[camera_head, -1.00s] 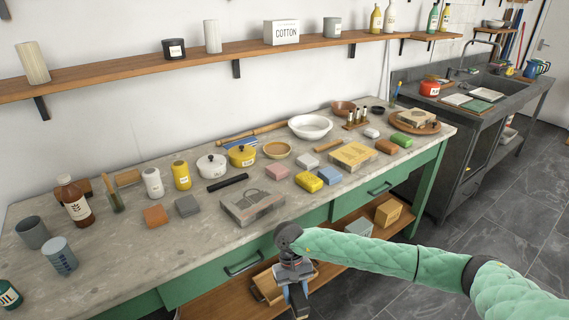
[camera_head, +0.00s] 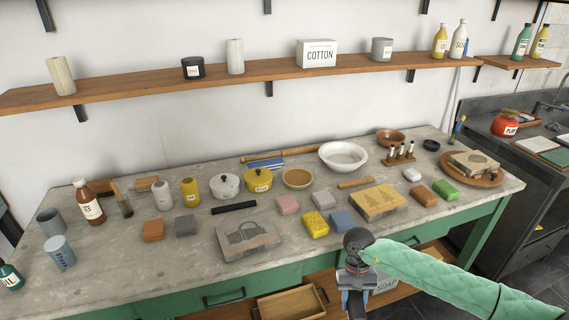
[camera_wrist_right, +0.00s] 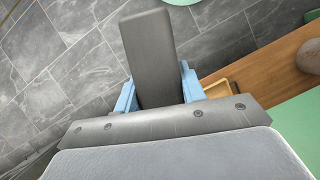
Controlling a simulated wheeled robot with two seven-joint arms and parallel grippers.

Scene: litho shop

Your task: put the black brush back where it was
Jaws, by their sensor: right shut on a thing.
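My right gripper (camera_head: 355,298) is in front of the table's front edge, pointing down. In the right wrist view it (camera_wrist_right: 158,90) is shut on a long, dark grey, block-like thing, which I take for the black brush (camera_wrist_right: 150,50). The brush stands out between the two blue fingers, above the tiled floor; its bristles cannot be made out. In the head view the gripper's own parts hide most of it. A separate black bar (camera_head: 233,207) lies on the stone tabletop (camera_head: 190,265), behind the grey printed block. My left gripper is not in view.
A grey printed block (camera_head: 248,241), yellow sponge (camera_head: 315,224), blue block (camera_head: 342,221) and yellow printed block (camera_head: 378,202) stand near the front edge. Bare tabletop lies front left.

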